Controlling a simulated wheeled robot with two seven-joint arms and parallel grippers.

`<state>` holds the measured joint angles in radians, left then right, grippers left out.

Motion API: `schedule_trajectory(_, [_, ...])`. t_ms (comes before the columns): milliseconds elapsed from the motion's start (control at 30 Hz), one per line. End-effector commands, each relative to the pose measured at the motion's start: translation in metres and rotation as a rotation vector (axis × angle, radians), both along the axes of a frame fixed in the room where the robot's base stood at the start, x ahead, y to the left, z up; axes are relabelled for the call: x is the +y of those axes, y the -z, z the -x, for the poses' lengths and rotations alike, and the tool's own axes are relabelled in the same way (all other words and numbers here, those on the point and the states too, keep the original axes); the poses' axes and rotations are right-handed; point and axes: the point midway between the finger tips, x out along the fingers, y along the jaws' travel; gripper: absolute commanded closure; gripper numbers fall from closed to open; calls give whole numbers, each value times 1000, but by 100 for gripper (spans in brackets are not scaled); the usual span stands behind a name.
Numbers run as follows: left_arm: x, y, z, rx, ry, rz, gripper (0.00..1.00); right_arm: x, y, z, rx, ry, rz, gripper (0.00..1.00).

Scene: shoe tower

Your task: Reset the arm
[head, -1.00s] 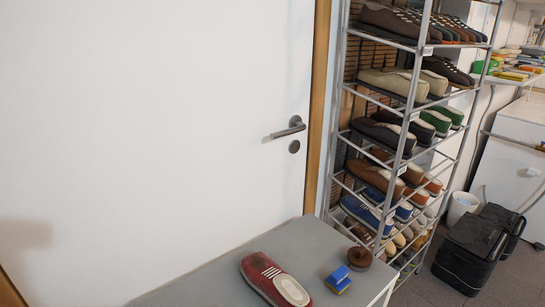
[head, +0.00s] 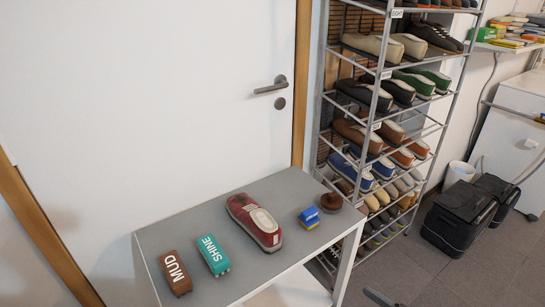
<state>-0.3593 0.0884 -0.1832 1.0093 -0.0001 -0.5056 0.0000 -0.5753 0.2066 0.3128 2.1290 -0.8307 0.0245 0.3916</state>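Neither of my grippers shows in the head view. A grey table (head: 190,220) stands in front of the white door. On it lie a red shoe (head: 254,222) with a pale toe, a brown brush marked MUD (head: 175,273) and a teal brush marked SHINE (head: 213,255). A small blue and yellow block-like item (head: 308,217) and a round brown knobbed item (head: 331,202) sit near the table's right end.
A tall metal shoe rack (head: 373,110) with several tiers of shoes stands right of the door (head: 150,100). Black boxes (head: 460,215) and a white bucket (head: 458,174) are on the floor at right.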

Motion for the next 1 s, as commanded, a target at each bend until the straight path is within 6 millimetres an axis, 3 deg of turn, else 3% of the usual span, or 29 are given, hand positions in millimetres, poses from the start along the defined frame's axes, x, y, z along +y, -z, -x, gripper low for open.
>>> schedule_trajectory(267, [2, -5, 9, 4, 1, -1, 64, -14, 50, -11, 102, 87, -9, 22])
schedule_trajectory(467, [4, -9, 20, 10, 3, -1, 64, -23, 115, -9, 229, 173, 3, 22])
schedule_trajectory(567, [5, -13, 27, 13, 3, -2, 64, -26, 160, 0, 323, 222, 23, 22])
schedule_trajectory(667, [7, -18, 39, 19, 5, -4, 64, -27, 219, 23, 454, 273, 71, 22])
schedule_trajectory(767, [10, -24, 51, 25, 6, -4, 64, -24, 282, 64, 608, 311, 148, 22])
schedule_trajectory(900, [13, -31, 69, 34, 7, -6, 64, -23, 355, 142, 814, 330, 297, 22])
schedule_trajectory(1000, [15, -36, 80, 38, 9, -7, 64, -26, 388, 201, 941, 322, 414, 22])
